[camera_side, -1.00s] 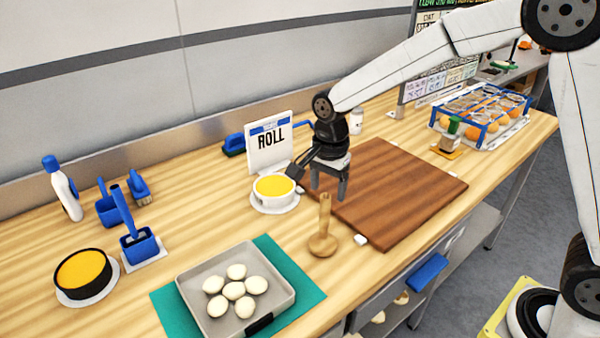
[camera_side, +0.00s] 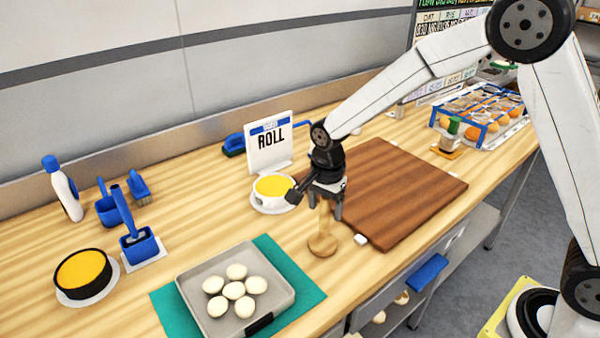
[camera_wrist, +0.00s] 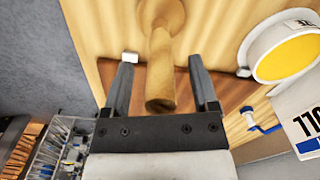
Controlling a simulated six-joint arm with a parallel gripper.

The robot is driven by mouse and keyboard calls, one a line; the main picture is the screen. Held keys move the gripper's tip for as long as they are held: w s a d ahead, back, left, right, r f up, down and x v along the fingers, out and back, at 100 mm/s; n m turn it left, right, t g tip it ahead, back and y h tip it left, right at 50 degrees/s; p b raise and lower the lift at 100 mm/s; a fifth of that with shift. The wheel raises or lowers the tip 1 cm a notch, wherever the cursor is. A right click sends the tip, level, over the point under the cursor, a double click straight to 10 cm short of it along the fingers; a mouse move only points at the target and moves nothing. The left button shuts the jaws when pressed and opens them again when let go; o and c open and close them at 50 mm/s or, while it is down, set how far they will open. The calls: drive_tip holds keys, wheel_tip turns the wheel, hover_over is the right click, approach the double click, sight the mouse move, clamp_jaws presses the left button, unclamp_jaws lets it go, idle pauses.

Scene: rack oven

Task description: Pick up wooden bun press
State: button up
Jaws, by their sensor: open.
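The wooden bun press (camera_side: 322,243) stands upright on the counter, left of the brown board, with a round base and a thin handle. My gripper (camera_side: 325,208) is open at the top of its handle in the side view, hiding the handle's upper end. In the wrist view the handle of the press (camera_wrist: 160,75) lies between the two open fingers (camera_wrist: 160,92), with a gap on each side. The fingers do not appear to touch it.
The brown board (camera_side: 400,190) lies right of the press. A white bowl of yellow filling (camera_side: 268,200) and the ROLL sign (camera_side: 268,145) stand close behind. A grey tray (camera_side: 205,315) with several dough balls sits front left on a teal mat (camera_side: 300,290).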

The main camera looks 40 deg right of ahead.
drive_tip(key=shift+c, duration=0.2)
clamp_jaws()
drive_tip(key=shift+r, duration=0.2)
